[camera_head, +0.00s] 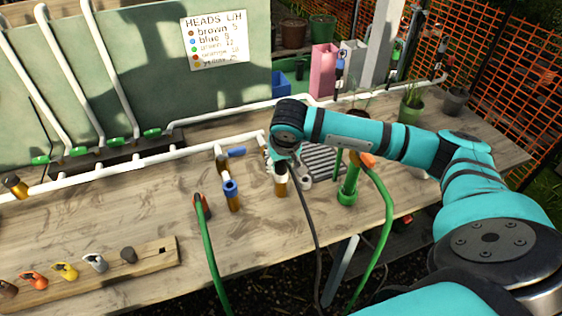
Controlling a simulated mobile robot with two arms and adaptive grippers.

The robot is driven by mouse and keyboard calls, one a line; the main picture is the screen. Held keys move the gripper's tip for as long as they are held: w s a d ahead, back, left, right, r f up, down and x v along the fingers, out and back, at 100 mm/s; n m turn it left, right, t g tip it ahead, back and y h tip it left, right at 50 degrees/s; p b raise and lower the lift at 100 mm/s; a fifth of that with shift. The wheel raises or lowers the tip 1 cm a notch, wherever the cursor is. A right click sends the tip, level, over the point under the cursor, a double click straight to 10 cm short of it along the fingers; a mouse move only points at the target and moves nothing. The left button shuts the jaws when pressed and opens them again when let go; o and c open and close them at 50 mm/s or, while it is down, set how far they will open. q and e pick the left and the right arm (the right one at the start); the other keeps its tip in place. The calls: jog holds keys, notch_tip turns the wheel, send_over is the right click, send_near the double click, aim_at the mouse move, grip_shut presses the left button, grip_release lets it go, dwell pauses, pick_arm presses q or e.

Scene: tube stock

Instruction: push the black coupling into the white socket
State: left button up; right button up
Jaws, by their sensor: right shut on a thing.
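My right gripper (290,160) reaches down over the table from the teal arm and is shut; its fingertips are small and partly hidden behind the wrist. A thin black hose (306,212) runs down from it over the table's front edge. The black coupling at the hose's end seems to be in the gripper, but I cannot make out its shape. The white socket (281,169), a pale ring on a brass-coloured upright body, stands right by the fingertips. I cannot tell whether the coupling touches it. My left gripper is out of view.
A blue-ringed brass fitting (231,188) stands left of the white socket. A green hose with a red-and-black end (200,205) lies further left. A green cylinder (349,186) and another green hose (388,210) are to the right. White pipes (110,168) run behind.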

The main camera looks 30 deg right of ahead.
jog(key=o, duration=1.2)
jog(key=shift+f, duration=0.1)
jog(key=shift+o, duration=0.2)
jog(key=v, duration=1.2)
